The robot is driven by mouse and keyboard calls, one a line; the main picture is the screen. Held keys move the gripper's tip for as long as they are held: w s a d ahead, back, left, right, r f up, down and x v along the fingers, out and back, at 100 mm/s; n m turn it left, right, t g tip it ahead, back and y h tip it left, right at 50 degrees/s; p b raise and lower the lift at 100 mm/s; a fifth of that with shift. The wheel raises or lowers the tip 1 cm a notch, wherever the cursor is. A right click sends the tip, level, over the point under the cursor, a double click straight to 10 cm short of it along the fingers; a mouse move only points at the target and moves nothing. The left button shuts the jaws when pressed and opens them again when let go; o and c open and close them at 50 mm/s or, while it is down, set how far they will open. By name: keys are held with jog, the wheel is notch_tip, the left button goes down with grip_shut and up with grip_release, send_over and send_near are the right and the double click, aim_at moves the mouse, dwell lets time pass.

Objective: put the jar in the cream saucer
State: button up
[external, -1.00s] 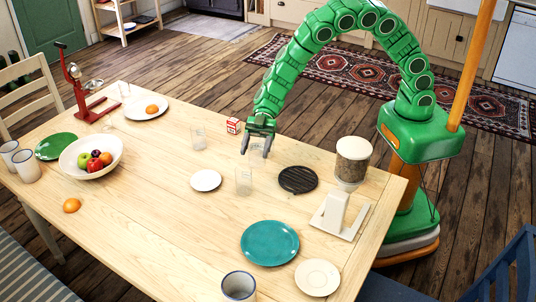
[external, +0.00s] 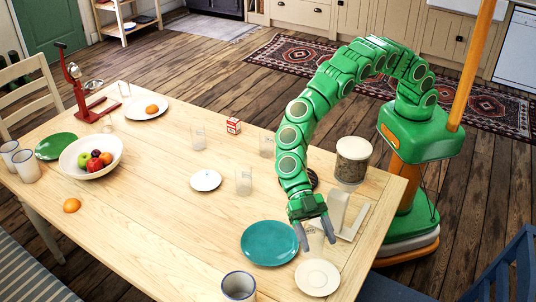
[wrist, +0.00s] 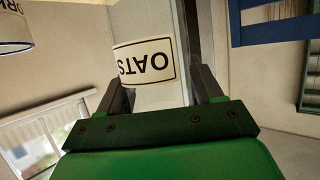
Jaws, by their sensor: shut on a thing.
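My gripper (external: 317,243) points down near the far edge of the cream saucer (external: 317,278), between the teal plate and the white stand. In the wrist view, a pale jar (wrist: 146,62) with a black-framed OATS label sits between the fingers, and my gripper (wrist: 158,100) is shut on it. The label appears upside down there. In the external view the jar is hard to make out between the fingers, and its height above the table is unclear. The cream saucer looks empty.
A teal plate (external: 269,243) lies left of the saucer, and a blue-rimmed mug (external: 239,287) stands nearer the front. A white stand (external: 337,212) and lidded canister (external: 353,162) are behind. Clear glasses (external: 244,181) and a white saucer (external: 200,184) lie farther left.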

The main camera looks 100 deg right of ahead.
jog(key=shift+s+a, duration=0.35)
jog(key=shift+a, duration=0.25)
jog(key=shift+s+a, duration=0.3)
jog(key=shift+a, duration=0.3)
jog(key=shift+s+a+f+n, duration=0.1)
jog(key=shift+s+a+n, duration=0.1)
jog(key=shift+n, duration=0.1)
send_over(319, 282)
jog(key=shift+a+f, duration=0.1)
jog(key=shift+f, duration=4.8)
jog(key=shift+f, duration=0.1)
jog(key=o, duration=1.1)
jog(key=v, duration=1.2)
jog(key=shift+w, duration=0.2)
